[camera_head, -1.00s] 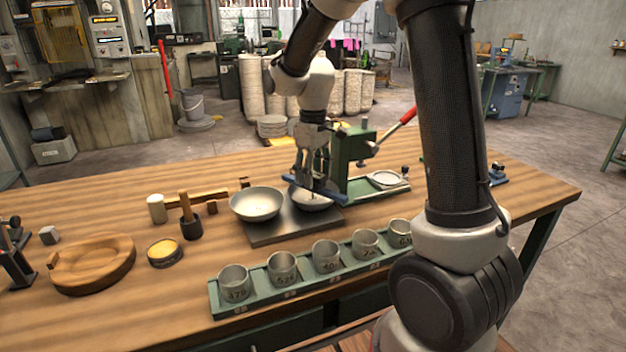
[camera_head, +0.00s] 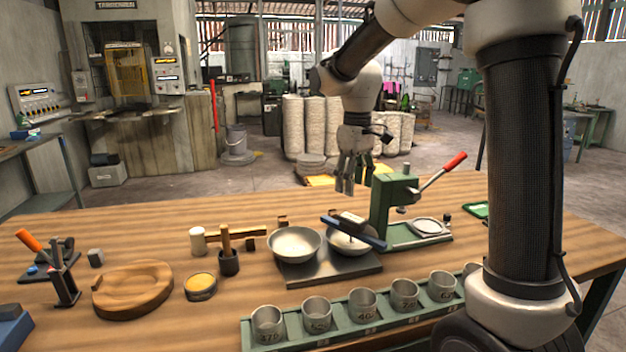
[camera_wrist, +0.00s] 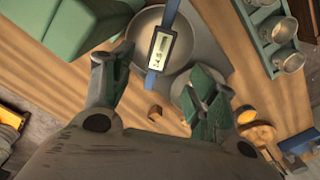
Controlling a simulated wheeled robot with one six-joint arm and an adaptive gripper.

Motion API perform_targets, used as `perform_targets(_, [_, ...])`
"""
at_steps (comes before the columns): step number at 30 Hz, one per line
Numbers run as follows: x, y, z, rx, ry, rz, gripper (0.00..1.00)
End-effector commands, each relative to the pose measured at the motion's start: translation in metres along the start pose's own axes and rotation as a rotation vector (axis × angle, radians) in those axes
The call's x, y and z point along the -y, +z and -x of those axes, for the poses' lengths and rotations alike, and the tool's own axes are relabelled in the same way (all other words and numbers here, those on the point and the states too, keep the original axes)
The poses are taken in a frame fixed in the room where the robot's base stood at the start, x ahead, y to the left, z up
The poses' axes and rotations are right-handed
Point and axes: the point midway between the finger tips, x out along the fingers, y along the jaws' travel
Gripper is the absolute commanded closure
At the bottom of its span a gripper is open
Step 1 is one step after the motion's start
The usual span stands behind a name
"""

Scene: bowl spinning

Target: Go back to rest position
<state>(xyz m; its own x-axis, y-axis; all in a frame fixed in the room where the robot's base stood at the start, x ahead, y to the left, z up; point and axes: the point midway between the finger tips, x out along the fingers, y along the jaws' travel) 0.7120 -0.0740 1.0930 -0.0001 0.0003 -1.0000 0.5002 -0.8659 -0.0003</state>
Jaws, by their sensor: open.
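My gripper (camera_head: 354,172) is open and empty, pointing down above and behind the right bowl in the head view. Its two fingers (camera_wrist: 160,95) show spread apart in the wrist view. Two metal bowls stand side by side on a dark plate (camera_head: 330,272): the left bowl (camera_head: 294,244) and the right bowl (camera_head: 347,243). A blue bar with a small display (camera_head: 352,231) lies across the right bowl; the bar also shows in the wrist view (camera_wrist: 162,47). The gripper is apart from both.
A green press with a red lever (camera_head: 392,200) stands right of the bowls. A green rack of metal cups (camera_head: 362,322) lies in front. A wooden dish (camera_head: 132,290), a yellow-filled tin (camera_head: 200,286) and a mallet (camera_head: 198,241) are at left. Air around the gripper looks free.

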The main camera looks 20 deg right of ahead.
Motion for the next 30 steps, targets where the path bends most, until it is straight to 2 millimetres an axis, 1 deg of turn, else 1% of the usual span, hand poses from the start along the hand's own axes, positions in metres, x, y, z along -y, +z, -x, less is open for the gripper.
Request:
perform_targets(4, [-0.001,-0.002,-0.001,-0.008,0.003,-0.049,0.42])
perform_targets(5, [0.001,0.002,-0.006,0.001,0.0,-0.075,0.42])
perform_targets(6, [0.004,0.01,-0.015,0.018,-0.006,-0.102,0.42])
perform_targets(7, [0.007,0.018,-0.02,0.026,-0.008,-0.125,0.42])
perform_targets(10, [0.017,0.054,-0.018,0.015,-0.004,-0.205,0.42])
perform_targets(14, [0.027,0.102,-0.008,-0.028,0.006,-0.297,0.42])
perform_targets(15, [0.03,0.118,-0.005,-0.046,0.01,-0.325,0.42])
perform_targets(17, [0.036,0.143,-0.001,-0.08,0.018,-0.367,0.42])
perform_targets(18, [0.04,0.16,0.002,-0.104,0.023,-0.393,0.42])
perform_targets(21, [0.05,0.199,0.005,-0.17,0.038,-0.449,0.42])
perform_targets(24, [0.058,0.229,0.008,-0.235,0.055,-0.48,0.42])
perform_targets(25, [0.059,0.235,0.009,-0.254,0.061,-0.486,0.42])
perform_targets(27, [0.062,0.246,0.012,-0.292,0.072,-0.499,0.42])
perform_targets(30, [0.062,0.253,0.021,-0.342,0.087,-0.51,0.42])
